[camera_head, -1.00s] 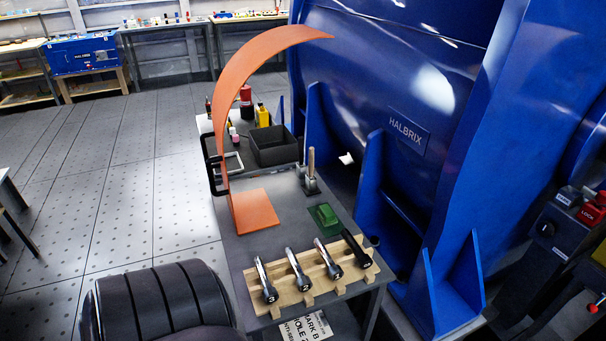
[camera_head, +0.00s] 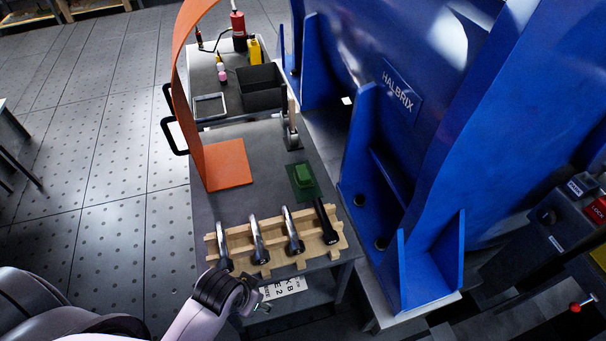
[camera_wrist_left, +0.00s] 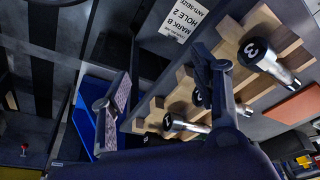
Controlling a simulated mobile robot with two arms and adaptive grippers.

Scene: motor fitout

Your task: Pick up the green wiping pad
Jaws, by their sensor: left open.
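The green wiping pad (camera_head: 304,176) is a small block with a raised top, lying on a darker green square on the grey cart top (camera_head: 262,150), behind the wooden rack. My left gripper (camera_head: 254,298) is low at the cart's front edge, in front of the rack and well short of the pad. In the left wrist view its fingers (camera_wrist_left: 160,80) are spread apart with nothing between them. The pad is not clearly seen in the wrist view. My right gripper is not in view.
A wooden rack (camera_head: 240,239) with several metal-handled tools stands between gripper and pad. An orange curved sheet (camera_head: 226,165) stands left of the pad, a metal post block (camera_head: 290,140) behind it. The blue HALBRIX machine (camera_head: 400,130) rises close on the right. A black bin (camera_head: 260,88) is farther back.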

